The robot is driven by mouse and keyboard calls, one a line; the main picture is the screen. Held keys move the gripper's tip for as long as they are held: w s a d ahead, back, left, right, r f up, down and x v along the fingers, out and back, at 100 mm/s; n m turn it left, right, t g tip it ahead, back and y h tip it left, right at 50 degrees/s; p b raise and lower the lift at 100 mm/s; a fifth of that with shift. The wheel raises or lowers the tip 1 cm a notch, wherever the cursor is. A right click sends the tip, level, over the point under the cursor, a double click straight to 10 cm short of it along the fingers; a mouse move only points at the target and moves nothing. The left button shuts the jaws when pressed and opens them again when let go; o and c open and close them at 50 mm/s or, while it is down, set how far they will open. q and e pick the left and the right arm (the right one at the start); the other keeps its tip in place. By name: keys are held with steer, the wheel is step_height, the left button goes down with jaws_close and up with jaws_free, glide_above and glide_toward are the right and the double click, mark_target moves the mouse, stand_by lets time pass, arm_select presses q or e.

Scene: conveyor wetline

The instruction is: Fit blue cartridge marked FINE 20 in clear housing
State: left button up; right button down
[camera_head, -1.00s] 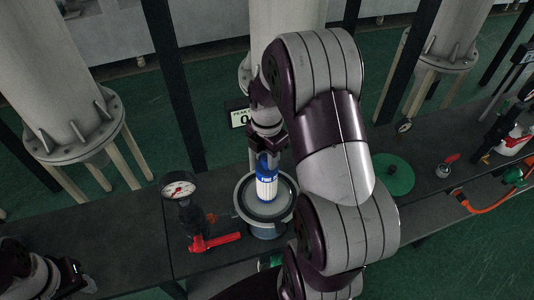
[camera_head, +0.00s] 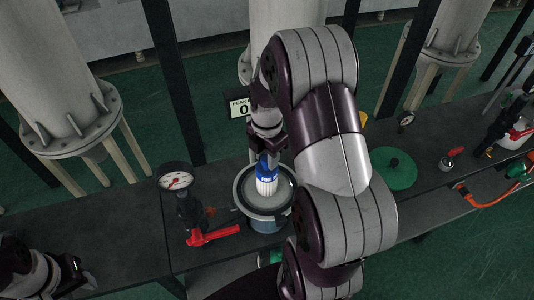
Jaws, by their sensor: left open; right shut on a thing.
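The blue and white cartridge (camera_head: 266,183) is upright at the mouth of the clear round housing (camera_head: 263,224), inside its rim as seen from above. How deep it sits I cannot tell. The mark on its blue band is too small to read fully. My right gripper (camera_head: 268,158) is above the housing, shut on the cartridge's top; its fingers are partly hidden by my arm. My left gripper (camera_head: 80,270) is open and empty at the lower left, over the dark bench, away from the housing.
A pressure gauge (camera_head: 175,181) and a red lever handle (camera_head: 213,235) stand just left of the housing. A green disc (camera_head: 393,168) lies on the bench (camera_head: 120,235) to the right. An orange hose (camera_head: 487,201) and a small red-topped part (camera_head: 450,160) are farther right. A display (camera_head: 240,107) stands behind.

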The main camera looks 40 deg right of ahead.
steer(key=shift+f+b, duration=4.85)
steer(key=shift+f, duration=2.8)
steer(key=c, duration=0.7)
jaws_free()
steer(key=shift+r, duration=0.1)
step_height(320, 180, up, 13)
steer(key=shift+f+b, duration=0.15)
steer(key=shift+b, duration=0.15)
